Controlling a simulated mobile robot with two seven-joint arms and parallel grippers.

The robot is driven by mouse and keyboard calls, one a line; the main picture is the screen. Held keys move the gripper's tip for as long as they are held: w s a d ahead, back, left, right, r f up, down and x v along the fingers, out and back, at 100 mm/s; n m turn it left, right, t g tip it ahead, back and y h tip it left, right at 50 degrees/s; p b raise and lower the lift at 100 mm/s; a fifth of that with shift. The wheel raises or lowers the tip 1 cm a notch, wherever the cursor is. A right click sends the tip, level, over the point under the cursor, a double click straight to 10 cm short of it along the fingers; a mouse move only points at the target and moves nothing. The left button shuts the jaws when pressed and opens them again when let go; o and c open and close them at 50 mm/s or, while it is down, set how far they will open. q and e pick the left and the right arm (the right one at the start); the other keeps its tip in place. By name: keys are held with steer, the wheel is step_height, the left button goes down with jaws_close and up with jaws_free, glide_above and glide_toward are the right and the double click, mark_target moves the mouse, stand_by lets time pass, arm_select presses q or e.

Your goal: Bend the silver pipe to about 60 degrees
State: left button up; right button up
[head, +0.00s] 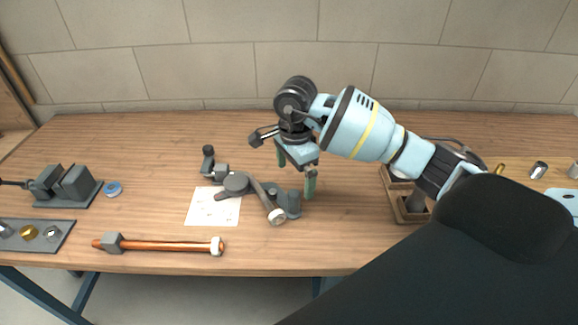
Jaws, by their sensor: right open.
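A grey pipe bender (236,183) sits on the bench near the middle, partly over a white paper sheet (212,210). A silver pipe (264,198) appears to lie along the bender, its pale round end (278,216) pointing toward the front edge. How far it is bent is hard to tell. My right gripper (295,173) reaches in from the right with its green fingertips apart and nothing between them. It is just behind and to the right of the bender, above the bench. My left gripper is not in view.
A copper pipe (165,246) with grey fittings lies along the front edge. A vise (68,186), a blue tape roll (113,188) and a grey tray (64,227) of fittings are at left. A wooden holder (398,207) stands right. The back left bench is clear.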

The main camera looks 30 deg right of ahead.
mark_target(294, 193)
steer(key=shift+s+f, duration=0.15)
steer(key=shift+f, duration=0.5)
step_height(294, 193, down, 2)
steer(key=shift+b, duration=0.5)
steer(key=shift+f+b, duration=0.55)
steer(key=shift+f, duration=0.9)
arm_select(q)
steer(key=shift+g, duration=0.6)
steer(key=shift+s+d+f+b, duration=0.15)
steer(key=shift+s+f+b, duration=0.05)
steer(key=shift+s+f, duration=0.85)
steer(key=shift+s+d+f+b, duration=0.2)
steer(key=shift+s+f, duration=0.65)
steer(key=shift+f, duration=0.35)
arm_select(e)
steer(key=shift+f, duration=0.95)
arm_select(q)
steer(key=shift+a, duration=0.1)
arm_select(e)
steer(key=shift+c, duration=0.4)
steer(key=c, duration=1.3)
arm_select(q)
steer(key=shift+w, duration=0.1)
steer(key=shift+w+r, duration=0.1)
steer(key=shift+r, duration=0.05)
arm_select(e)
steer(key=shift+a, duration=0.15)
